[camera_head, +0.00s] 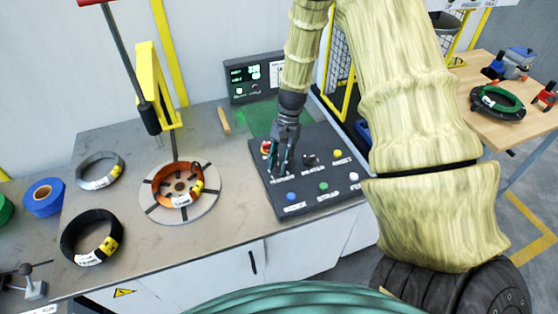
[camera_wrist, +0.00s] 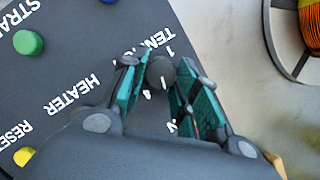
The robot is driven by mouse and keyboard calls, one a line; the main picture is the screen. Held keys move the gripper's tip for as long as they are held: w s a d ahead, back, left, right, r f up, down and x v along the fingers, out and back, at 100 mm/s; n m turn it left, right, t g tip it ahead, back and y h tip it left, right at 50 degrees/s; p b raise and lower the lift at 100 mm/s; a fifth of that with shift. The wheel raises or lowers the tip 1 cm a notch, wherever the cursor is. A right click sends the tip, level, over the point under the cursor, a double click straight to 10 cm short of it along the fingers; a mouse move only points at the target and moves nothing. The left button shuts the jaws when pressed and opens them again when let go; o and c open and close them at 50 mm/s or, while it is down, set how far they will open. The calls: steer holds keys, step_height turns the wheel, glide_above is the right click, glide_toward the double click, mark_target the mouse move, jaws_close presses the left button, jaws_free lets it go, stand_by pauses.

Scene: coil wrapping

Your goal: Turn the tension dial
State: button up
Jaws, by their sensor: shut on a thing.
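The dark control panel (camera_head: 322,192) lies on the bench right of the turntable, with several coloured buttons and white labels. My gripper (camera_head: 281,165) points down over the panel's left part. In the wrist view my gripper (camera_wrist: 160,85) has its two teal-padded fingers on either side of a dark round knob, the tension dial (camera_wrist: 161,71), and is shut on it. The label beside the dial is partly covered by the fingers; its first letters read "TEN". In the head view the gripper hides the dial.
A copper coil (camera_head: 165,189) sits on the round turntable (camera_head: 151,208) left of the panel. A grey coil (camera_head: 88,184) and a black coil (camera_head: 66,236) lie further left. A display box (camera_head: 255,78) stands behind the panel. A yellow post (camera_head: 152,85) rises behind the turntable.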

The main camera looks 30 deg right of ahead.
steer(key=m, duration=0.2)
steer(key=m+t, duration=0.1)
steer(key=m, duration=0.1)
steer(key=shift+s+m+t+y+p, duration=0.15)
steer(key=shift+m+t+y+p, duration=0.15)
steer(key=shift+s+m+t, duration=0.1)
steer(key=shift+m+t, duration=0.7)
steer(key=shift+m, duration=1.1)
steer(key=o, duration=1)
steer(key=shift+d+r, duration=0.1)
steer(key=v, duration=1.1)
steer(key=shift+s+r, duration=0.1)
steer(key=shift+r, duration=0.25)
steer(key=shift+s+f, duration=0.1)
